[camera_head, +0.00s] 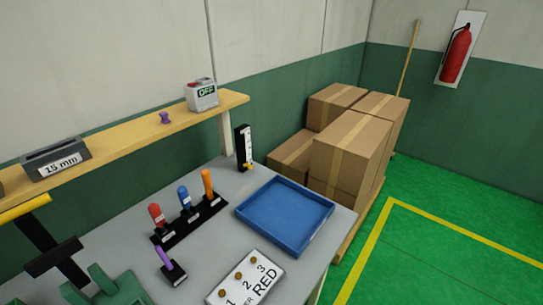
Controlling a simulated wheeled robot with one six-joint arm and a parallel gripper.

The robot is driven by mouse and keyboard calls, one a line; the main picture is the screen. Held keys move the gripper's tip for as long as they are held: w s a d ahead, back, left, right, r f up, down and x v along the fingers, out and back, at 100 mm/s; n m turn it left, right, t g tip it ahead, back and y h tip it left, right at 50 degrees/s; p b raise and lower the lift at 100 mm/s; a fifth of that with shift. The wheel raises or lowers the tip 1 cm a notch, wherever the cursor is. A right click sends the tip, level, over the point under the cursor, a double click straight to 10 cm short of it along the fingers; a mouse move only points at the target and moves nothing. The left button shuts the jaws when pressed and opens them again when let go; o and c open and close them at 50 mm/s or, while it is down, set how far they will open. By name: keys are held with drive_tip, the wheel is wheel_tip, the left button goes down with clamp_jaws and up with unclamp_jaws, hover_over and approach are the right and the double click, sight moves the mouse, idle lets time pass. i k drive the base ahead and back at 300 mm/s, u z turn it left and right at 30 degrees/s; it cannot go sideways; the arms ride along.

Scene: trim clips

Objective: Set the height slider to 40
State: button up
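The height slider (244,145) is a small black upright post with a white scale on its face. It stands at the back right of the grey table, near the shelf's right end. A yellow knob (248,166) sits at the low end of its scale. The scale's numbers are too small to read. My gripper is not in view.
A blue tray (328,219) lies in front of the slider. Red, blue and orange levers (207,185) stand on a black base to its left. A white RED board (245,280) lies in front. A wooden shelf (125,137) runs behind; cardboard boxes (350,150) stand right.

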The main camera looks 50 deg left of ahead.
sight(250, 167)
drive_tip(key=i, duration=1.4)
drive_tip(key=u, duration=3.4)
drive_tip(key=i, duration=0.5)
drive_tip(key=z, duration=0.05)
